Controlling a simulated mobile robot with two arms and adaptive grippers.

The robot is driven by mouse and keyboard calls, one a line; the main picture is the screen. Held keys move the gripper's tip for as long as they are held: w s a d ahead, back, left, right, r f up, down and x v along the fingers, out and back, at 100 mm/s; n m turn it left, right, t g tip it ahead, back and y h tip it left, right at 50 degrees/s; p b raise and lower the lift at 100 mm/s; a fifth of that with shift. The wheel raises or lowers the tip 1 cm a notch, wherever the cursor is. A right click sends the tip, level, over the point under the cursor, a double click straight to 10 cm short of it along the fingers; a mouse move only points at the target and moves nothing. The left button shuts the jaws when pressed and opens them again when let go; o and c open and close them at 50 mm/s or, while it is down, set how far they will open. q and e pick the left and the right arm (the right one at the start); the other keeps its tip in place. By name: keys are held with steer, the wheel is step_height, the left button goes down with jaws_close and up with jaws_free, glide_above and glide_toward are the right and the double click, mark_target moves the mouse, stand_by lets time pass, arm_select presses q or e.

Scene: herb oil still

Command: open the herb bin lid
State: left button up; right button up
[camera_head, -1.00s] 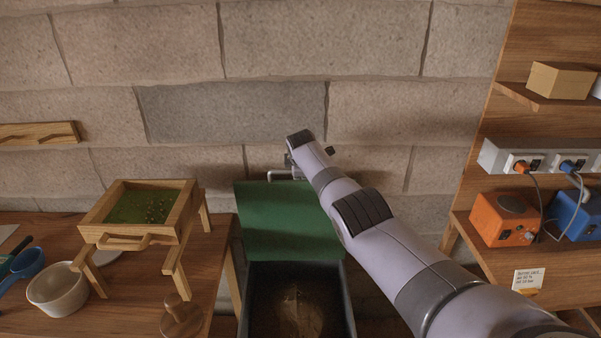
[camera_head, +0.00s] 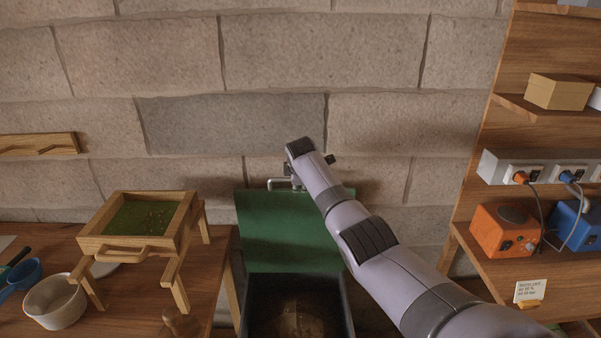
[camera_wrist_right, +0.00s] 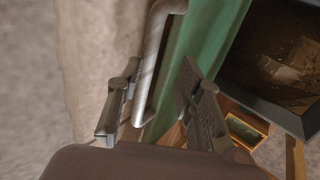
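The herb bin (camera_head: 348,310) stands low in the middle of the head view, and its dark inside with brownish contents shows. Its green lid (camera_head: 285,230) stands raised at the back, near the wall; it also shows in the wrist view (camera_wrist_right: 205,45). A metal handle (camera_head: 279,183) is at the lid's top edge. My right gripper (camera_head: 296,178) is at this handle, its fingers mostly hidden by my arm. In the right wrist view my gripper (camera_wrist_right: 160,103) is open, with the handle bar (camera_wrist_right: 152,65) between its parted fingers. My left gripper is out of view.
A wooden shelf (camera_head: 470,232) at right holds orange (camera_head: 502,230) and blue devices. The stone wall is close behind the lid.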

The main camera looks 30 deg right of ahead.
steer(key=v, duration=1)
steer(key=shift+f, duration=0.2)
